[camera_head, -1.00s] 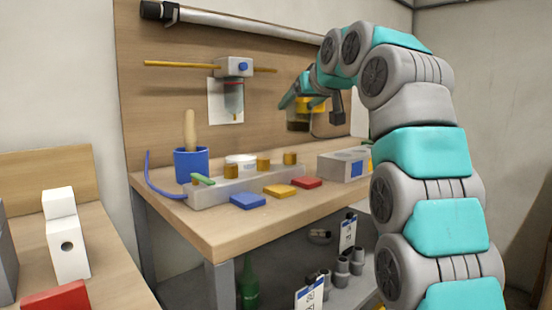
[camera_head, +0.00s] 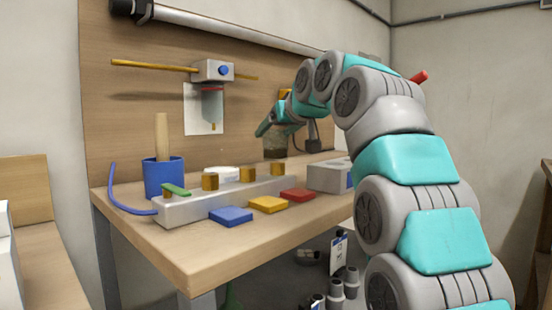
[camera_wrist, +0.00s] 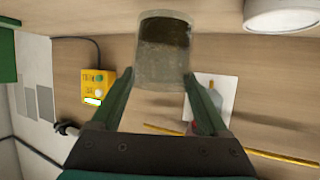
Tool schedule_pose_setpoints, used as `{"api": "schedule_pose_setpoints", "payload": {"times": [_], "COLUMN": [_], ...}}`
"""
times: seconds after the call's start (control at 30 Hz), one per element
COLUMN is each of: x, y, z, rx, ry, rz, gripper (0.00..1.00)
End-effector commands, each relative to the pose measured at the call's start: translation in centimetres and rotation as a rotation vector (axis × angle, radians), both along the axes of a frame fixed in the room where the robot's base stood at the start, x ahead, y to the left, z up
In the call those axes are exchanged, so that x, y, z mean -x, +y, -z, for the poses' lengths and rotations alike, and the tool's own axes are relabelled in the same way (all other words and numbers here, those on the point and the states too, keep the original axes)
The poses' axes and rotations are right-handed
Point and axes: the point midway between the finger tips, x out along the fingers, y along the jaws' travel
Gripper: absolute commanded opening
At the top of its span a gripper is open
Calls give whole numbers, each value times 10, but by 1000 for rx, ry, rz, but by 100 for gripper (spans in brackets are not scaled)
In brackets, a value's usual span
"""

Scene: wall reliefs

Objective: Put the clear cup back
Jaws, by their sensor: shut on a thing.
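The clear cup (camera_wrist: 163,62) is held between the two green fingers of my gripper (camera_wrist: 161,84) in the wrist view. Dark brown stuff fills the end of the cup away from the fingers. In the head view the cup (camera_head: 275,147) hangs below my gripper (camera_head: 272,128), in front of the wooden back panel and low over the far part of the workbench (camera_head: 190,245). I cannot tell whether its base touches the bench. My fingers hide part of its rim.
A grey block with pegs (camera_head: 225,198), a blue pot (camera_head: 164,177), a white round dish (camera_head: 221,172) and coloured tiles (camera_head: 268,204) occupy the bench. A grey box (camera_head: 328,176) stands right. A bracket with a rod (camera_head: 212,70) and yellow box (camera_wrist: 97,85) are on the panel.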

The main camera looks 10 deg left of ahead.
Motion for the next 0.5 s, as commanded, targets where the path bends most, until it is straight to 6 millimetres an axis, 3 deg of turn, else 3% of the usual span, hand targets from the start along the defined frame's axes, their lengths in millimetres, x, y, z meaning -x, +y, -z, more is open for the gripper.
{"api": "schedule_pose_setpoints", "payload": {"times": [0.5], "x": [1], "y": [0], "z": [17], "rx": [-2], "ry": [-3], "rz": [0], "gripper": [13]}}
